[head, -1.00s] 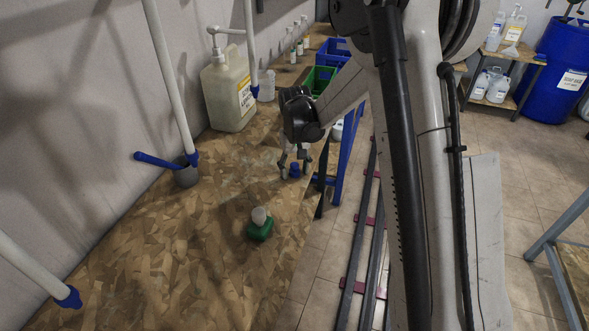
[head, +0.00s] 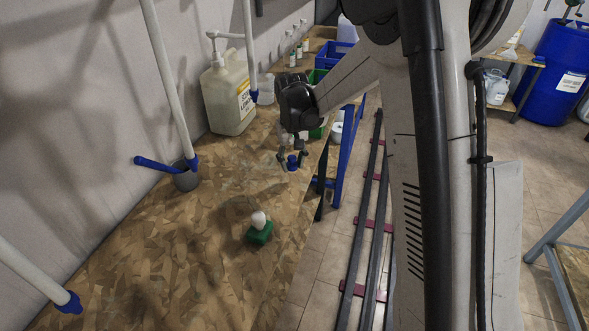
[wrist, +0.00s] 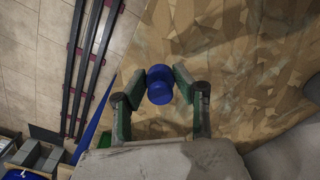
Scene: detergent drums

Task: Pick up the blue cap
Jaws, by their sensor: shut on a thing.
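The blue cap (head: 292,163) is between the fingertips of my gripper (head: 292,160), near the right edge of the wooden table. In the wrist view the blue cap (wrist: 159,85) sits between the two green-padded fingertips of my gripper (wrist: 159,80), which touch it on both sides. My gripper is shut on it. The head view does not show clearly whether the cap touches the table or hangs just above it.
A green block-shaped bottle with a white top (head: 258,229) stands closer on the table (head: 170,265). A large jug with a pump (head: 229,97) stands by the wall. Blue-ended white pipes (head: 168,75) rise at left. The table's middle is clear.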

